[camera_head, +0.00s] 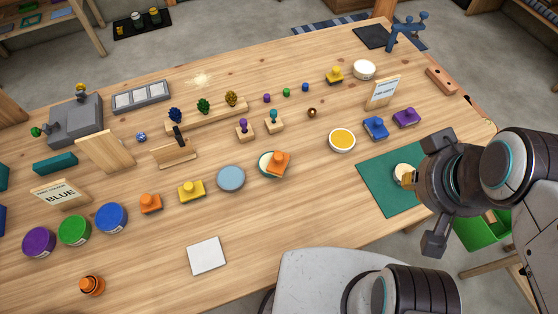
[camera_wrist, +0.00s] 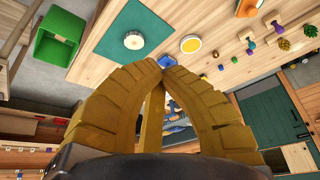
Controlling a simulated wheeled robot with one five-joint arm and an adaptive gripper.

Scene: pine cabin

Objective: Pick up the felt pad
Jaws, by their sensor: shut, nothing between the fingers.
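No piece is labelled as the felt pad. A flat white square (camera_head: 206,255) lies near the front edge. I cannot tell which is the felt pad. My gripper (camera_head: 409,180) is shut and empty at the table's right side, over the green mat (camera_head: 385,201). In the wrist view its yellow fingers (camera_wrist: 156,68) meet at the tips. A round whitish thing (camera_head: 402,172) on the mat is partly hidden behind them; it shows whole in the wrist view (camera_wrist: 133,40).
A yellow-filled round tin (camera_head: 342,140), blue stamp (camera_head: 375,128) and purple stamp (camera_head: 407,118) stand near the mat. Purple (camera_head: 39,242), green (camera_head: 74,230) and blue (camera_head: 111,217) tins are at left. A green bin (camera_head: 484,232) is below the right edge. The front middle is clear.

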